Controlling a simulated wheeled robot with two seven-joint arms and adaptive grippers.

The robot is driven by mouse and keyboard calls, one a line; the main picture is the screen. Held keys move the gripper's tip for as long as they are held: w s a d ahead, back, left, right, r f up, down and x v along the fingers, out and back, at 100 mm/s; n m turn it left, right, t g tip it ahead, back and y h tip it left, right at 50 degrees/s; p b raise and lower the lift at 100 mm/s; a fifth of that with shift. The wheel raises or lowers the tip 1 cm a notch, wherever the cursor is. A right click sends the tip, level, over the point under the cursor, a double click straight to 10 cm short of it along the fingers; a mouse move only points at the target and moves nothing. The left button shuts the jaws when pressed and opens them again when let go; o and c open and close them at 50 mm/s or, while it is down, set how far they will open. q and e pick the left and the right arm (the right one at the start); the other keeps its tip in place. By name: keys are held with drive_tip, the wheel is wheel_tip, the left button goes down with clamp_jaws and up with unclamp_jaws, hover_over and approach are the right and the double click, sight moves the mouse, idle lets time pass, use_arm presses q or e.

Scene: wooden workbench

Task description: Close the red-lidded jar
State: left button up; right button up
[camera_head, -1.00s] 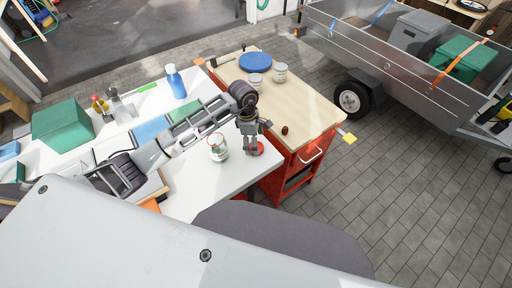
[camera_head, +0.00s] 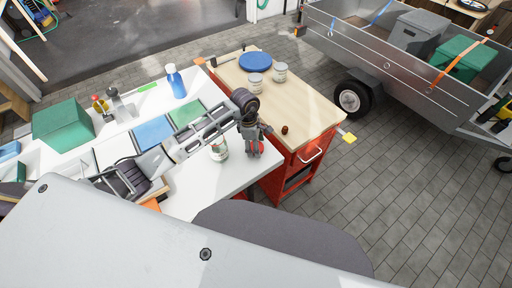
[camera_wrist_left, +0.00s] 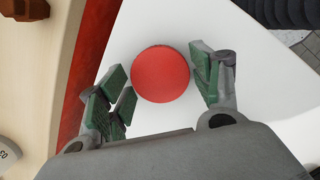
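The glass jar (camera_head: 219,150) stands upright on the white worktop; its top shows no red lid. The round red lid (camera_head: 261,147) lies apart from it, to its right near the worktop's right edge. My left gripper (camera_head: 255,154) is over the lid and partly hides it in the head view. In the left wrist view the lid (camera_wrist_left: 161,74) sits between the open fingers of my left gripper (camera_wrist_left: 162,88), close to the right pad. I cannot tell whether a pad touches it. My right gripper is not in view.
A red cabinet with a wooden top (camera_head: 300,105) adjoins the worktop, bearing two tins (camera_head: 267,76), a blue disc (camera_head: 255,61) and a small brown object (camera_head: 285,129). A blue bottle (camera_head: 175,81) and green box (camera_head: 63,123) stand further back on the worktop.

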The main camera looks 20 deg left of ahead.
use_arm(q)
drive_tip(key=shift+c, duration=1)
wheel_tip(320, 180, up, 10)
drive_tip(key=shift+b, duration=0.3)
